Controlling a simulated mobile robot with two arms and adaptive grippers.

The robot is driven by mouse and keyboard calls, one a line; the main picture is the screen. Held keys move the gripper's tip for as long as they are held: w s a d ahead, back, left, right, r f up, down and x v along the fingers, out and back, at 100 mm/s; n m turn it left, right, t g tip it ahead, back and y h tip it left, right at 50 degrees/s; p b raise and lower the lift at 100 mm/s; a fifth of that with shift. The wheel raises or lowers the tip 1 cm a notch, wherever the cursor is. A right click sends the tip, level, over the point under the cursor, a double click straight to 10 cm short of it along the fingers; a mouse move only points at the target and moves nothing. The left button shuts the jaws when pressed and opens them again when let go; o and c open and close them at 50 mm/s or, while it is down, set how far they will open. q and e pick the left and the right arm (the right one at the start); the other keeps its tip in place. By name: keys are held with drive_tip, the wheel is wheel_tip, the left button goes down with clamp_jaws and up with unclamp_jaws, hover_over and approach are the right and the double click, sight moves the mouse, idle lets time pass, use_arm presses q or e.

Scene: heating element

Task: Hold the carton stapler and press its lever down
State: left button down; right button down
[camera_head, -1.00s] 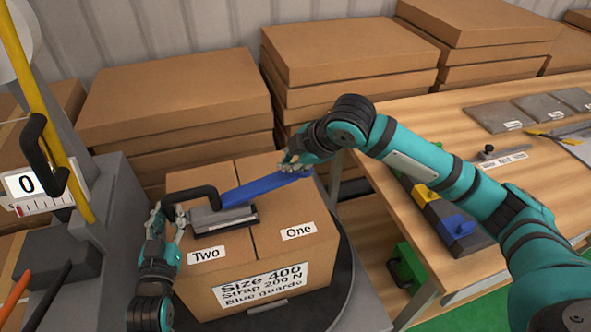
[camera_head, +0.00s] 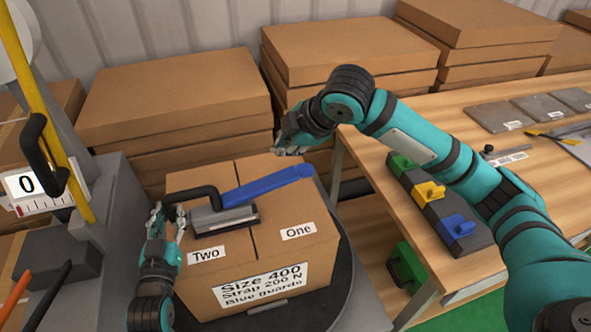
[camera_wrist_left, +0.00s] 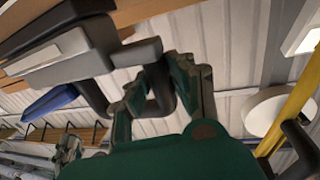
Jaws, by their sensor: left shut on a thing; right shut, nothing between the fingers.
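The carton stapler has a grey metal body (camera_head: 222,220), a black handle (camera_head: 196,192) and a long blue lever (camera_head: 265,185). It lies on top of the closed carton (camera_head: 285,215), with the lever slanting up to the right. My left gripper (camera_head: 170,214) is shut on the black handle at the carton's left edge. In the left wrist view, its fingers (camera_wrist_left: 160,92) straddle the handle, and the blue lever (camera_wrist_left: 50,102) shows beyond. My right gripper (camera_head: 284,147) is shut and empty, above and behind the lever's free end, apart from it in the head view.
The carton stands on a dark round turntable (camera_head: 345,275). A grey machine with a yellow post (camera_head: 50,110) is at the left. A wooden bench (camera_head: 470,125) holds a block with coloured guards (camera_head: 430,192) at the right. Stacked flat cartons (camera_head: 175,95) fill the back.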

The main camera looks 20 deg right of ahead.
use_arm(q)
drive_tip(key=c, duration=1.1)
unclamp_jaws()
drive_tip(key=shift+d, duration=0.1)
drive_tip(key=shift+s, duration=0.1)
